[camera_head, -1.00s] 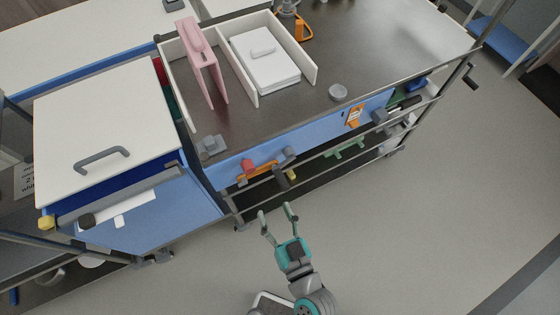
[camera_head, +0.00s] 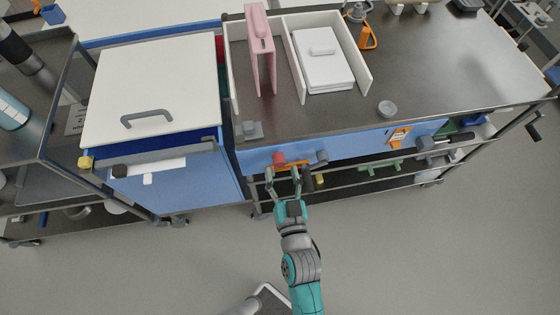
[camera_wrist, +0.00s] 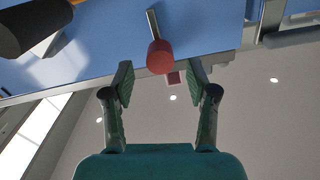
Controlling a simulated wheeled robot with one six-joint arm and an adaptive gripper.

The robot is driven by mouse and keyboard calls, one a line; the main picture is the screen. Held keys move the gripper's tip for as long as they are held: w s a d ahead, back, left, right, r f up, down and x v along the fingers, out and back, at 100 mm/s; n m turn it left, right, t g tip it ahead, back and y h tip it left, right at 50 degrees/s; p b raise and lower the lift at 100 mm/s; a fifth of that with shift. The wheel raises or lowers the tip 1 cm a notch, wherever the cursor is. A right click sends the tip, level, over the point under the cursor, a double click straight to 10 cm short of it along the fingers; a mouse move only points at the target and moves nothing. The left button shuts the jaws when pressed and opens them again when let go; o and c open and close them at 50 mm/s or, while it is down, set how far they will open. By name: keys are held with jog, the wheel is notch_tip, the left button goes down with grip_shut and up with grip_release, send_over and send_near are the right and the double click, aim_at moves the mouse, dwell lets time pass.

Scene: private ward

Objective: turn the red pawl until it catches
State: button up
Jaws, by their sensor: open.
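The red pawl shows as a short red knob (camera_head: 279,158) on the front of the cart, beside an orange strip (camera_head: 295,164). In the wrist view its round red end (camera_wrist: 160,58) has a grey rod behind it, against a blue panel. My gripper (camera_head: 283,172) is open and empty, just in front of the cart. In the wrist view my gripper (camera_wrist: 161,82) has its two fingers spread to either side of the red end, which lies around or slightly past the tips. I cannot tell whether they touch.
The blue drawer cabinet (camera_head: 185,187) stands to the left. The floor in front is clear.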

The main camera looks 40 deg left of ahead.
aim_at(280, 165)
jog(key=shift+x, duration=1.85)
grip_shut()
